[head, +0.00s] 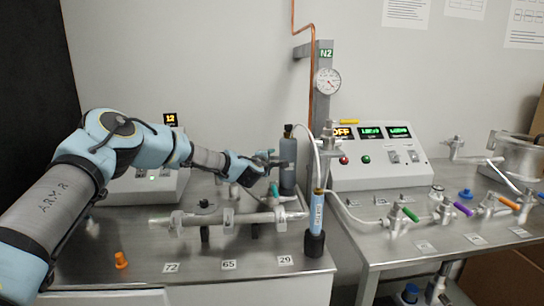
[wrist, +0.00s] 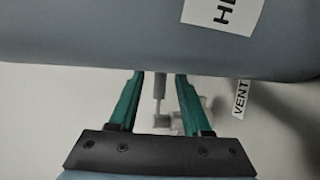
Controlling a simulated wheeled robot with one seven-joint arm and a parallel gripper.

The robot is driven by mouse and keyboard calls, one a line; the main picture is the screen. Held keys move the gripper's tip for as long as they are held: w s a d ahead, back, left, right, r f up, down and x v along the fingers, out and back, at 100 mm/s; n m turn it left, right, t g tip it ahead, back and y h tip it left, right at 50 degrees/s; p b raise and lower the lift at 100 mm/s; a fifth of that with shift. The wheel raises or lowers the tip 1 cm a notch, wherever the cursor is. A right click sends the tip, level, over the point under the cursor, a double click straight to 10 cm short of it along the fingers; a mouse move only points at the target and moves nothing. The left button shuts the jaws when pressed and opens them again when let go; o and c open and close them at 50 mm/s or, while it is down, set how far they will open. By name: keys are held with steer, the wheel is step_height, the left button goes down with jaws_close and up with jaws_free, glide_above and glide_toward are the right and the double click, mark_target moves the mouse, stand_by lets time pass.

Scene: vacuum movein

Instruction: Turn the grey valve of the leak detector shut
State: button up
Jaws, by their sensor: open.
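My gripper (head: 272,162) is at the end of my arm, which reaches in from the left, close to the upright grey cylinder (head: 288,172) at the back of the left bench. In the wrist view its green fingers (wrist: 160,75) are apart with nothing gripped. The labelled cylinder (wrist: 120,35) fills the top of that view, just beyond or over the fingertips. A pale grey stem and fitting (wrist: 163,121) show between and behind the fingers, near a VENT tag (wrist: 240,98). I cannot tell whether this is the grey valve of the leak detector, or how it is turned.
A horizontal metal manifold (head: 190,219) lies along the left bench, with a blue-handled wand (head: 317,212) in a black stand beside it. An orange cone (head: 121,260) is at front left. The right bench holds a control box (head: 375,170) and valves with coloured handles (head: 463,208).

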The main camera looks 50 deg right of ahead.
steer(key=shift+w+d+f, duration=0.15)
steer(key=shift+w+d, duration=0.15)
steer(key=shift+d, duration=0.2)
jaws_close()
stand_by(1.3)
